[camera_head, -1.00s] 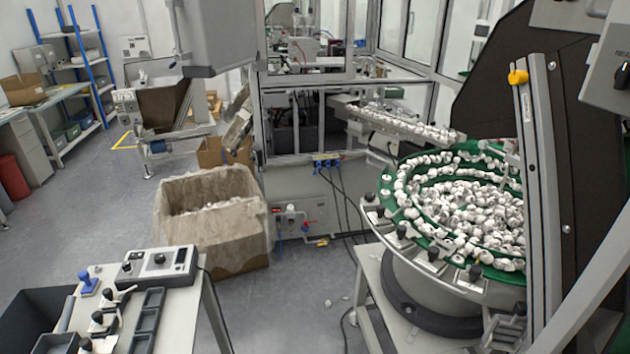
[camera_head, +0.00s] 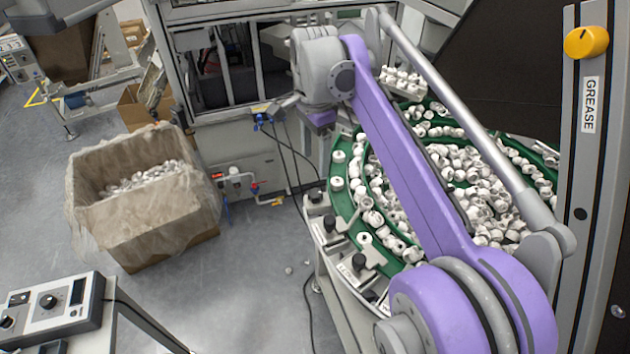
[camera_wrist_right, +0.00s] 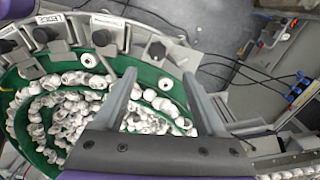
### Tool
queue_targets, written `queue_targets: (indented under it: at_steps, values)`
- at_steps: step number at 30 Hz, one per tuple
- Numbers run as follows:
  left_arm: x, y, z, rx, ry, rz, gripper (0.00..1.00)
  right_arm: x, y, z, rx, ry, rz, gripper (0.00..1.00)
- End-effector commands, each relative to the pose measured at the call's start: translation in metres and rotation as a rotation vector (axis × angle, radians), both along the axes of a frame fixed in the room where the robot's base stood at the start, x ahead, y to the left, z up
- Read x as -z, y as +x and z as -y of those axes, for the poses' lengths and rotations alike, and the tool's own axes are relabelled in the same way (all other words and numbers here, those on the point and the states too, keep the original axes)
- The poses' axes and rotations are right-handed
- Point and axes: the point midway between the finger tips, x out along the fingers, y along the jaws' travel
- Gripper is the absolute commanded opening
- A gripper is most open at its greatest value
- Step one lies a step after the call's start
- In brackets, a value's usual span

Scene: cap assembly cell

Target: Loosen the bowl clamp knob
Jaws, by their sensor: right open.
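The bowl feeder (camera_head: 342,200) has a green track and holds many white caps. Several black knobs stand on brackets along its near rim, one at the front (camera_head: 358,263) in the head view. In the right wrist view a black knob (camera_wrist_right: 155,50) stands just beyond my fingertips; more stand to its left, including one (camera_wrist_right: 101,38). The labels there are too small to tell which knob is the bowl clamp. My right gripper (camera_wrist_right: 159,80) is open and empty above the rim, apart from the knobs. In the head view its fingers are hard to make out. My left gripper is out of view.
A post with an orange knob (camera_head: 586,42) labelled GREASE stands at the right. A lined carton (camera_head: 125,215) of white pieces is on the floor at left. A control box (camera_head: 52,308) sits on a bench at lower left. Cables hang beside the bowl.

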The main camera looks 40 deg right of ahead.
Motion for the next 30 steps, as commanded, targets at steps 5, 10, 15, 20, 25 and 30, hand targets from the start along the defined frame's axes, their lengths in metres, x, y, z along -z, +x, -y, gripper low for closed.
queue_targets:
  at_steps: [5, 10, 15, 20, 25, 30]
  values:
    - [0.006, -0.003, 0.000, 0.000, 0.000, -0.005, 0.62, 0.035, -0.001, -0.001, -0.003, 0.000, 0.000, 0.73]
    - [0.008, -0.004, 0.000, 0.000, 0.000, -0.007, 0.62, 0.066, -0.001, -0.001, -0.004, 0.000, 0.001, 0.73]
    - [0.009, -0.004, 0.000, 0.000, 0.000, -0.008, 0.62, 0.088, -0.001, -0.001, -0.005, -0.001, 0.002, 0.73]
    - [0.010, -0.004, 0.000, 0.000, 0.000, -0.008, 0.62, 0.096, -0.001, -0.001, -0.005, -0.001, 0.002, 0.73]
    - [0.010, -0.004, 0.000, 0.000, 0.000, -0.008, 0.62, 0.097, -0.001, -0.001, -0.005, -0.001, 0.002, 0.73]
    - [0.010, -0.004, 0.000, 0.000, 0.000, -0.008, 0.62, 0.097, -0.001, -0.001, -0.005, -0.001, 0.002, 0.59]
